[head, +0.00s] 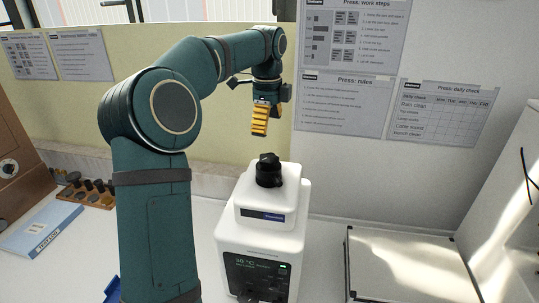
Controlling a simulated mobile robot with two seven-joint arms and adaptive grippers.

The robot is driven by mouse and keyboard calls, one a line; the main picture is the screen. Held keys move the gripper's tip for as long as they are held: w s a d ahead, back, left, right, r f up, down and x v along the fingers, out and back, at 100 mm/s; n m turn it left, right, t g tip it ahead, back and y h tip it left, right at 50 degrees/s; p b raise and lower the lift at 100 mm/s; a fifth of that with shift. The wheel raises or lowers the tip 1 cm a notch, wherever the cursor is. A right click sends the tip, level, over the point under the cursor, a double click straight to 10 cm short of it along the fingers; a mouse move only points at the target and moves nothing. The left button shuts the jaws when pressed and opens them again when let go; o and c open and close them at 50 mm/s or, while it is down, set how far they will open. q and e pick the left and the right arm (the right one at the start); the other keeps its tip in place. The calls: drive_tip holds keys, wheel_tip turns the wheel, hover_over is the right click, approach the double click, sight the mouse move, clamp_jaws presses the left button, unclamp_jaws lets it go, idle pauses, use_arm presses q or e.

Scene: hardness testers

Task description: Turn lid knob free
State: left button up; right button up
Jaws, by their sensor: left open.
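A black lid knob (269,170) sits on top of the white lid (268,196) of a white press (262,240). The lid rests on the press body. The press front has a dark display with green text and another dark control low down, partly cut off by the frame. My left gripper (260,119), with yellow fingers pointing down, hangs above and slightly left of the knob, apart from it. It is open and nothing shows in it. My right gripper is not in view.
A white, dark-edged box or panel (412,266) lies right of the press. At the left are a wooden rack (92,193) with dark pieces, a blue-and-white booklet (43,229) and a brown device (20,165). A wall with printed sheets (345,103) stands behind.

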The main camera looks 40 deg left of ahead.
sight(269, 157)
use_arm(q)
drive_tip(key=f, duration=1)
drive_tip(key=shift+w, duration=0.2)
drive_tip(key=c, duration=1.2)
